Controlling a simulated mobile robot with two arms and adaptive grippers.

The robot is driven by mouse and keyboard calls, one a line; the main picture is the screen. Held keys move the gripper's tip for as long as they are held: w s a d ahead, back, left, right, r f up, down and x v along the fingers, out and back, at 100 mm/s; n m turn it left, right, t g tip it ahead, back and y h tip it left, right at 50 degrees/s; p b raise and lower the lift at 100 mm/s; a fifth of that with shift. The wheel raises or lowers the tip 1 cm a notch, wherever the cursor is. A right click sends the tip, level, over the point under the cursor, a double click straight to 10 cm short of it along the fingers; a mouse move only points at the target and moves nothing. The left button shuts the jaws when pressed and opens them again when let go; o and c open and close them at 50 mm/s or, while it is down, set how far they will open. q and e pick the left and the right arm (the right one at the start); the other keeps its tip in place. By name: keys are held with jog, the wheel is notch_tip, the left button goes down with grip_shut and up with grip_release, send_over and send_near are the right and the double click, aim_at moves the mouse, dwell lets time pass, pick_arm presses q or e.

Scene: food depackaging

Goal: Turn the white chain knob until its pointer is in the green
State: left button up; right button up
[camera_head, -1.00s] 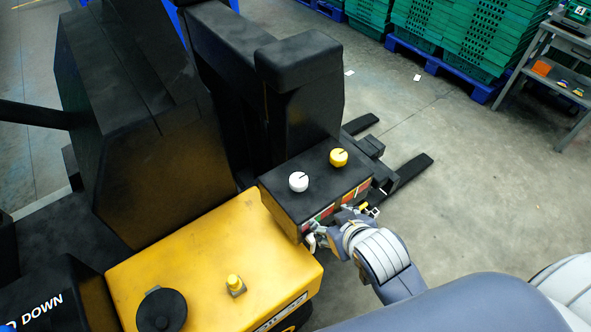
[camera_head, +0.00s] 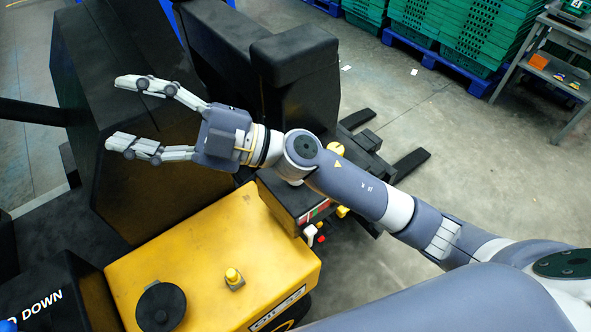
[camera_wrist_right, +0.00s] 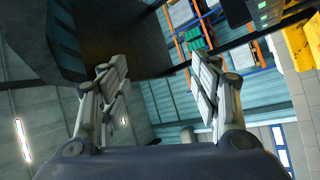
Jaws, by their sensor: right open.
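My right gripper (camera_head: 114,112) is open and empty, its fingers spread and pointing left in the head view. It appears in front of the black truck body, left of the control box. The right wrist view also shows its two fingers (camera_wrist_right: 156,78) apart with nothing between them. The black control box (camera_head: 274,196) is partly covered by my right forearm. The white knob is mostly or wholly hidden behind the wrist, and its pointer cannot be seen. My left gripper is not in view.
The yellow truck cover (camera_head: 215,255) carries a black round cap (camera_head: 161,307) and a small yellow button (camera_head: 233,276). A tall black backrest (camera_head: 297,60) stands behind the control box.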

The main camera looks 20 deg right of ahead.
jog(key=s+f+n+g+h, duration=0.3)
jog(key=f+n+g+h, duration=0.6)
jog(key=f, duration=0.6)
jog(key=w+d+f+m+t+h, duration=0.1)
jog(key=w+d+f+h, duration=0.2)
jog(key=d, duration=0.5)
jog(key=w+d+m+t+h, duration=0.1)
jog(key=w+d+m+h, duration=0.15)
jog(key=d+h, duration=0.45)
jog(key=w+d+f+m+t+h, duration=0.1)
jog(key=w+d+f+h, duration=0.2)
jog(key=d, duration=0.7)
jog(key=f+p, duration=0.1)
jog(key=f, duration=0.2)
jog(key=f+p, duration=0.2)
jog(key=f, duration=0.1)
jog(key=w+f+p, duration=0.1)
jog(key=f, duration=0.2)
jog(key=shift+a, duration=0.3)
jog(key=shift+w+f, duration=0.1)
jog(key=shift+f, duration=0.2)
jog(key=c, duration=1.1)
